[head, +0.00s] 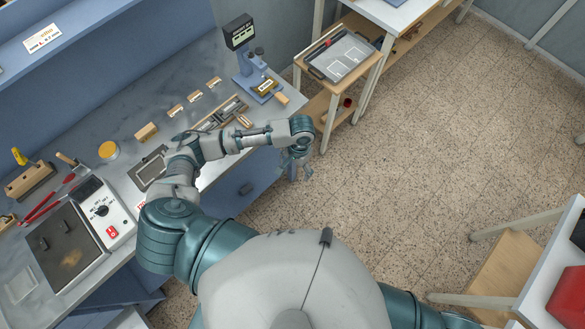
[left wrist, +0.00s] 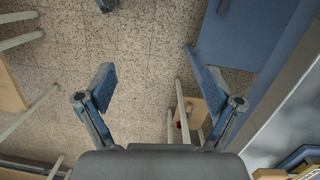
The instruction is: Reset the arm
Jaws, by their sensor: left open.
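My left arm reaches over the front edge of the workbench (head: 135,178). My left gripper (head: 297,165) hangs off the bench edge above the speckled floor, in front of the blue drawer front. In the left wrist view its two fingers (left wrist: 157,95) are spread wide apart with nothing between them, only floor and part of a small wooden stand behind. My right gripper is not in view; only my right shoulder shows at the bottom of the head view.
On the bench are a blue stamping press (head: 257,75), a type tray, a hot plate with control box (head: 103,211), and a yellow-lidded tin (head: 108,151). A side table with a grey tray (head: 342,57) stands beyond the gripper. A white-topped table (head: 545,265) is at right; floor between is clear.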

